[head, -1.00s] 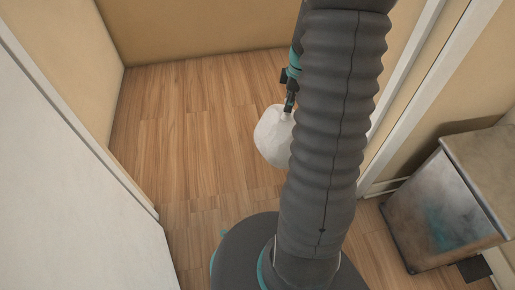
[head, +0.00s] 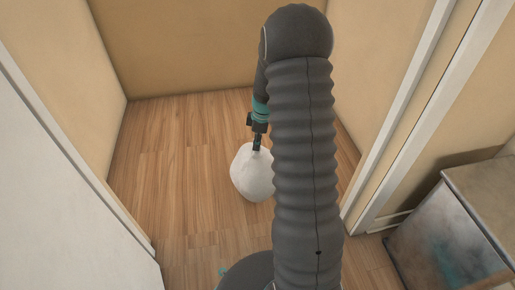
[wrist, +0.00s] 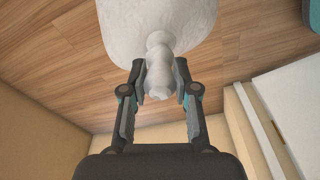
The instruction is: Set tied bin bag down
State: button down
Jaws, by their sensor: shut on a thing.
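The tied bin bag (head: 251,175) is white and rounded, with its knotted neck at the top. My gripper (head: 257,143) is above it in the head view, and the bag hangs below the fingers. In the wrist view my gripper (wrist: 159,85) has a finger on each side of the bag's neck (wrist: 159,62) and is shut on it. The bag's body (wrist: 150,22) fills the top of that view. My arm hides part of the floor to the right of the bag. I cannot tell whether the bag's underside touches the floor.
The wooden floor (head: 180,150) around the bag is clear to the left and behind. Tan walls (head: 180,45) close off the back and sides. A white panel (head: 60,190) stands at the left. A worn metal cabinet (head: 445,240) stands at the right, beyond a white door frame (head: 400,110).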

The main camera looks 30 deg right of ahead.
aim_at(257, 166)
jog(key=shift+f, duration=1.65)
jog(key=shift+f+b, duration=0.2)
jog(key=shift+b, duration=0.2)
jog(key=c, duration=0.9)
grip_release()
jog(key=shift+r, duration=0.1)
